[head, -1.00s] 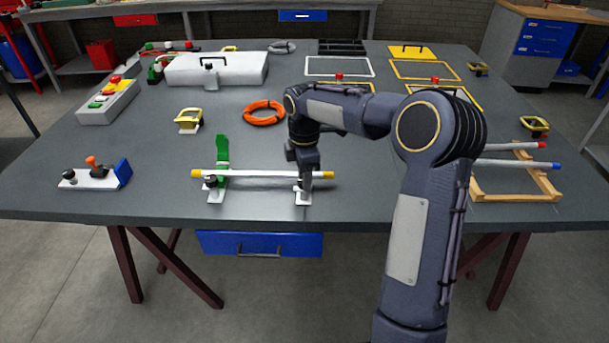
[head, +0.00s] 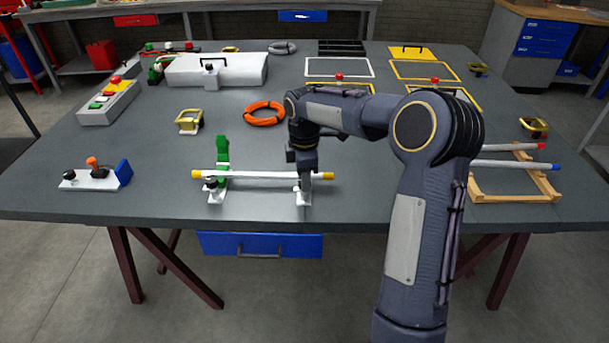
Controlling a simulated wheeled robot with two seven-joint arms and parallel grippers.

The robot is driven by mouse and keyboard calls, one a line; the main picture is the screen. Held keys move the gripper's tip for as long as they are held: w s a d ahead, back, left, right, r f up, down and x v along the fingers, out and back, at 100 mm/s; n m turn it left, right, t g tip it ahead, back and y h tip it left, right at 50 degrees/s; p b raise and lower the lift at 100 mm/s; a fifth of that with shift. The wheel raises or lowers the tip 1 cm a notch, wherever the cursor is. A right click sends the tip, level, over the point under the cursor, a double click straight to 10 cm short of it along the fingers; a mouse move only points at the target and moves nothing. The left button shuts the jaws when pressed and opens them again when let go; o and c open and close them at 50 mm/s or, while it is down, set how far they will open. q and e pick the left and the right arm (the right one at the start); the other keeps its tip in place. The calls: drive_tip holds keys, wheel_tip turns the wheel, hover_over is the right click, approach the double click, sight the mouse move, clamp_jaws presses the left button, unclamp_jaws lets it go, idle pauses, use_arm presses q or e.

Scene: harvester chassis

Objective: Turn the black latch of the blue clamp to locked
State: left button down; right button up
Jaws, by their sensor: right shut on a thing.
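A white rod (head: 259,175) with yellow ends lies level across two clamp stands. The left stand has a raised green arm (head: 222,150) and a small black latch (head: 211,183). The right stand shows mainly its white base (head: 303,199). Its coloured part is hidden behind my right gripper, so I cannot see any blue on it. My right gripper (head: 305,184) points down at this stand, by the rod's right end, and is shut on what seems to be its black latch, which the fingers largely cover. My left gripper is not in view.
A lever panel (head: 90,181) with a blue block stands at the left. An orange ring (head: 264,114) lies behind the rod. A wooden rack (head: 515,183) with two rods stands at the right. The table between lever panel and left stand is clear.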

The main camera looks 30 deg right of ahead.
drive_tip(key=m, duration=0.3)
drive_tip(key=shift+p, duration=0.4)
drive_tip(key=m, duration=0.5)
drive_tip(key=shift+p, duration=0.4)
drive_tip(key=m, duration=0.4)
drive_tip(key=shift+p, duration=0.3)
drive_tip(key=m, duration=0.4)
drive_tip(key=shift+m, duration=0.6)
drive_tip(key=o, duration=0.7)
drive_tip(key=shift+r, duration=0.1)
